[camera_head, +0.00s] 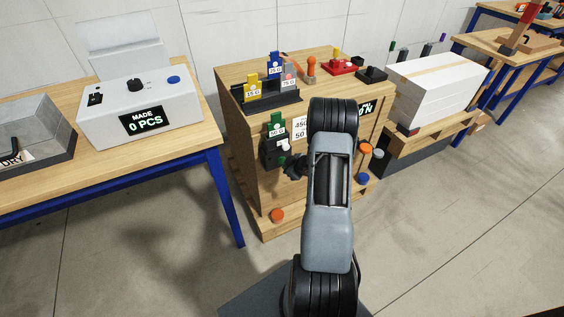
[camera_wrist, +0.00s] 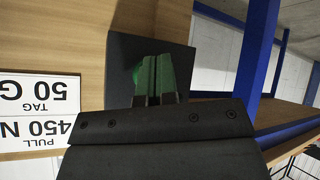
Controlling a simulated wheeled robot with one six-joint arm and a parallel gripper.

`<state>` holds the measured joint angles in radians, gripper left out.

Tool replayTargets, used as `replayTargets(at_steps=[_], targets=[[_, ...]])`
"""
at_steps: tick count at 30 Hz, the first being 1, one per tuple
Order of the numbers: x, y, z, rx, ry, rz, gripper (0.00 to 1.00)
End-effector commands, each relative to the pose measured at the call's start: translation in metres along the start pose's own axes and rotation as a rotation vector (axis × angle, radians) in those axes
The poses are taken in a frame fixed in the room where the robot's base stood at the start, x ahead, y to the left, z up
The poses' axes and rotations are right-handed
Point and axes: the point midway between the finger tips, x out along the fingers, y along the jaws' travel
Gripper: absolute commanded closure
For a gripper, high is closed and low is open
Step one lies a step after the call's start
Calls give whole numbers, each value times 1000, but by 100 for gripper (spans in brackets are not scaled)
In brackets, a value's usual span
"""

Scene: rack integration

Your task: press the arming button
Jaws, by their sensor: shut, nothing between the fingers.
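No part carries a readable arming label, so I cannot tell which one is the arming button. A black box (camera_head: 268,154) with a green tag (camera_head: 276,122) is on the front of the wooden cabinet (camera_head: 252,197); a small pale knob (camera_head: 284,145) shows beside it. My gripper (camera_wrist: 155,82) is shut and empty, its fingertips in front of the black box (camera_wrist: 122,60) and overlapping a green part (camera_wrist: 168,75) in the wrist view. I cannot tell whether they touch. In the head view my arm hides part of the cabinet front.
Tag stands (camera_head: 266,100), a red box (camera_head: 340,66) and a small black box (camera_head: 371,75) sit on the cabinet top. A white machine (camera_head: 150,112) with a blue button (camera_head: 173,79) stands left.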

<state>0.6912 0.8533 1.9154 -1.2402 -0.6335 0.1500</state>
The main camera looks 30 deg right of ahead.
Motion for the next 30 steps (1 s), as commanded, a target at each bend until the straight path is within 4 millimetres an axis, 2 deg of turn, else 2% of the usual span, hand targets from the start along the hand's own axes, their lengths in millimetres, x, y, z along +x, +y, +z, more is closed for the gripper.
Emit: replayTargets(at_steps=[30], targets=[[6, 4, -4, 0, 0, 0, 100]])
